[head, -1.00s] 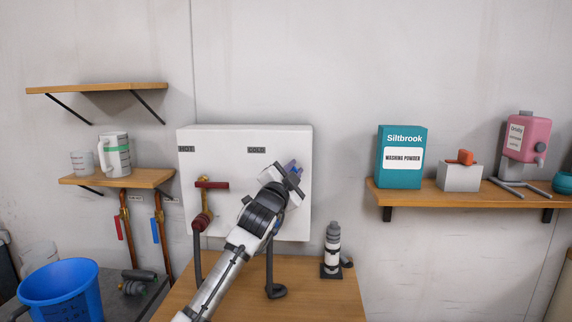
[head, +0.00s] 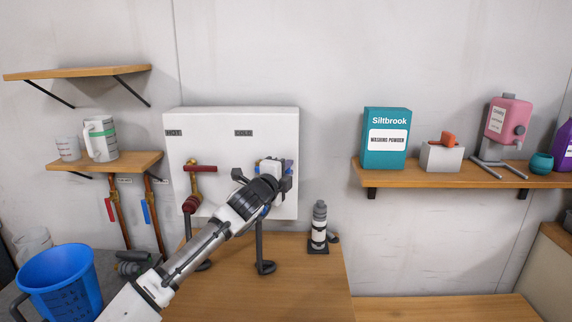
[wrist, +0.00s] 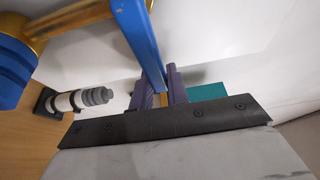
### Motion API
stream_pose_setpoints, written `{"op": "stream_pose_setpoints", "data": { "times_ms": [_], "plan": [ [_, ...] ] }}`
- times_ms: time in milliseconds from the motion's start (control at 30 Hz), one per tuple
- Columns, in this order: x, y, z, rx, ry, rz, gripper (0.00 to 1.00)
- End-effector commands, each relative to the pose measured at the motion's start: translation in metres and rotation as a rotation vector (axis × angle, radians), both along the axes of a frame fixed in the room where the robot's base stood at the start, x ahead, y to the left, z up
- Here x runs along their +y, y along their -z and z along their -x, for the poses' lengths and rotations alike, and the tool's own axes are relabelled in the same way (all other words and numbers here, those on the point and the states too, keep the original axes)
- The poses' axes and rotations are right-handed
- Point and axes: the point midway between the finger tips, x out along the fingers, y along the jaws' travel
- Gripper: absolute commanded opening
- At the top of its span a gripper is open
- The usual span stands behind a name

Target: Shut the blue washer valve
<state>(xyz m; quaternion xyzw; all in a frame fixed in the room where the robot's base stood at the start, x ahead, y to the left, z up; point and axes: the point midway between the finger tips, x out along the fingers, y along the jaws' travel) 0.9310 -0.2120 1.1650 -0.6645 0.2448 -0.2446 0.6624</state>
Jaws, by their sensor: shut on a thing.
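The blue washer valve is on the white wall panel under the COLD label. The handle's angle on the panel is hard to tell.
A red-handled valve (head: 200,168) sits left on the panel (head: 225,120) under HOT. A grey-white bottle-like fitting (head: 319,222) stands right on the wooden counter (head: 305,280). A right shelf (head: 440,180) holds washing powder (head: 385,138). A blue bucket (head: 60,280) stands lower left.

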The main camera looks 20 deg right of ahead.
Motion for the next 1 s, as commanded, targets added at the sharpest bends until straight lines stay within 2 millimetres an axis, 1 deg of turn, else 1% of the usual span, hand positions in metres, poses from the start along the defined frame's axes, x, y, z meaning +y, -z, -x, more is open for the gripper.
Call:
{"op": "stream_pose_setpoints", "data": {
  "times_ms": [500, 533, 667, 700, 1000],
  "plan": [
    [-0.0004, 0.0037, 0.0002, -0.005, 0.0, -0.022, 0.0],
    [-0.0004, 0.0038, 0.0002, -0.005, 0.0, -0.022, 0.19],
    [-0.0004, 0.0032, 0.0002, -0.005, 0.0, -0.021, 0.36],
    [-0.0004, 0.0029, 0.0002, -0.005, 0.0, -0.02, 0.38],
    [0.0016, 0.0021, 0.0015, -0.006, 0.0, -0.017, 0.38]
  ]
}}
